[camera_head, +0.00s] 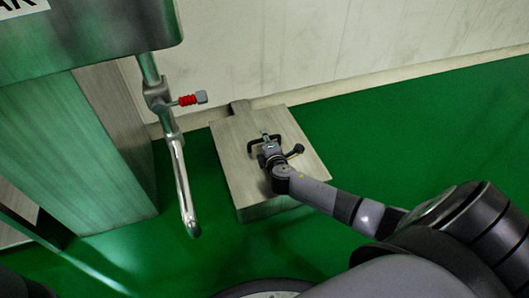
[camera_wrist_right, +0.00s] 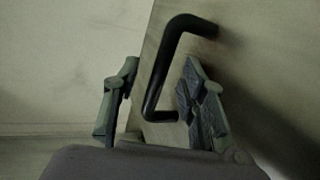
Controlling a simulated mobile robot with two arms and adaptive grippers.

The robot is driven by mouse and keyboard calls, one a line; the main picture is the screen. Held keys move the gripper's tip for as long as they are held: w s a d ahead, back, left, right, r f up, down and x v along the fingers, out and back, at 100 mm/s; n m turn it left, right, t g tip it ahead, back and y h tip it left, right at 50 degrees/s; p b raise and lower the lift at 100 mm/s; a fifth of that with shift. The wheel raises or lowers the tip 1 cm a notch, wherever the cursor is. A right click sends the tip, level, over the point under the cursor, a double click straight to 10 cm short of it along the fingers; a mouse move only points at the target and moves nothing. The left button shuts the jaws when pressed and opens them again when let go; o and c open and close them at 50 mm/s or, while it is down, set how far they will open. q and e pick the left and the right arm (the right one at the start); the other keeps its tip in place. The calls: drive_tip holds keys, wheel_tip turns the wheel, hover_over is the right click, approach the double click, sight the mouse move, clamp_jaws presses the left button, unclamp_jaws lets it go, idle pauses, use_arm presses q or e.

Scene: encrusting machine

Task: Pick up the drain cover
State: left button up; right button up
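The drain cover (camera_head: 238,172) is a pale, square, box-like lid on the green floor by the wall. A black bent handle (camera_wrist_right: 172,50) stands on its top; part of it also shows in the head view (camera_head: 251,146). My right gripper (camera_head: 267,140) is over the cover's top at the handle. In the right wrist view its two fingers (camera_wrist_right: 158,103) are apart, one on each side of the handle, with gaps showing. The near end of the handle is low between the fingers. My left gripper is not in view.
A metal machine body (camera_head: 85,150) stands at the left. A pipe with a red-handled valve (camera_head: 188,100) and a downward spout (camera_head: 183,185) is left of the cover. The pale wall (camera_head: 300,40) is behind. Green floor (camera_head: 390,130) to the right is clear.

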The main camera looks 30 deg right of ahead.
drive_tip(key=shift+c, duration=0.4)
clamp_jaws()
idle(0.7)
drive_tip(key=shift+w+r, duration=0.1)
drive_tip(key=shift+r, duration=0.05)
